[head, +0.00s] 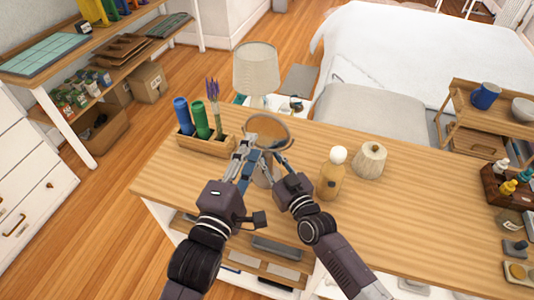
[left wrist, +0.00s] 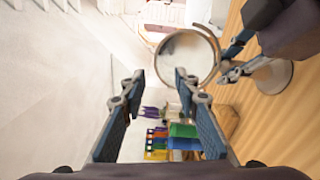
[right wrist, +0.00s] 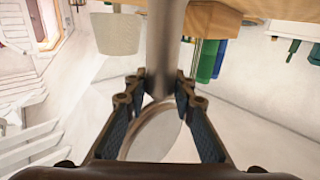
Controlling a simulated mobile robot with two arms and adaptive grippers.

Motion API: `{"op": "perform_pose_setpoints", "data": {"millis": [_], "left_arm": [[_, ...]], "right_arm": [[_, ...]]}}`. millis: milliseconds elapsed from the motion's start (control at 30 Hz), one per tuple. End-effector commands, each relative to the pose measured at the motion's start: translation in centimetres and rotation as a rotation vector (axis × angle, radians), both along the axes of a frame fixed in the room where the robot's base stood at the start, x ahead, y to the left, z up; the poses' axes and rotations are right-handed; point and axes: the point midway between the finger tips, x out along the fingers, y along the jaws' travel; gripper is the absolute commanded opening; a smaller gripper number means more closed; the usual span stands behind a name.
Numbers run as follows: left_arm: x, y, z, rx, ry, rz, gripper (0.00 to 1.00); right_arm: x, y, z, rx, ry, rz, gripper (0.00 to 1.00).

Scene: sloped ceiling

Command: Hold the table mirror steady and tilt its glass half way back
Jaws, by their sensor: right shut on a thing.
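The table mirror has a round glass (head: 267,130) in a thin rim, near the far edge of the wooden table. Its glass also shows in the left wrist view (left wrist: 187,58), with its round base (left wrist: 272,82) on the tabletop. My right gripper (head: 276,160) is shut on the mirror's grey stem (right wrist: 166,45), below the glass. The glass (right wrist: 158,132) shows between its fingers in the right wrist view. My left gripper (left wrist: 158,80) is open and empty, beside the glass and apart from it. In the head view my grippers partly hide the stem.
A wooden holder (head: 207,143) with blue and green cylinders and purple flowers stands left of the mirror. A lamp (head: 256,70) stands behind. A bottle with a white ball top (head: 331,178) and a ribbed pale jar (head: 370,160) stand to the right. The tabletop's middle right is clear.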

Motion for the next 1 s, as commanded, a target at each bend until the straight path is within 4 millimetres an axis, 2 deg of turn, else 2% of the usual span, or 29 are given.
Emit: {"op": "perform_pose_setpoints", "data": {"millis": [367,567,667,1000], "left_arm": [[0.0,0.0,0.0,0.0,0.0,0.0,0.29],[0.4,-0.6,0.1,0.01,0.001,-0.016,0.09],[1.3,-2.0,0.2,0.036,0.004,-0.051,0.0],[4.6,-10.5,-0.1,0.282,0.021,-0.309,0.0]], "right_arm": [[0.0,0.0,0.0,-0.001,0.0,0.0,0.0],[0.0,0.0,0.0,-0.001,0.0,0.0,0.0],[0.0,0.0,0.0,-0.001,0.0,0.0,0.0],[0.0,0.0,0.0,-0.001,0.0,0.0,0.0]]}}
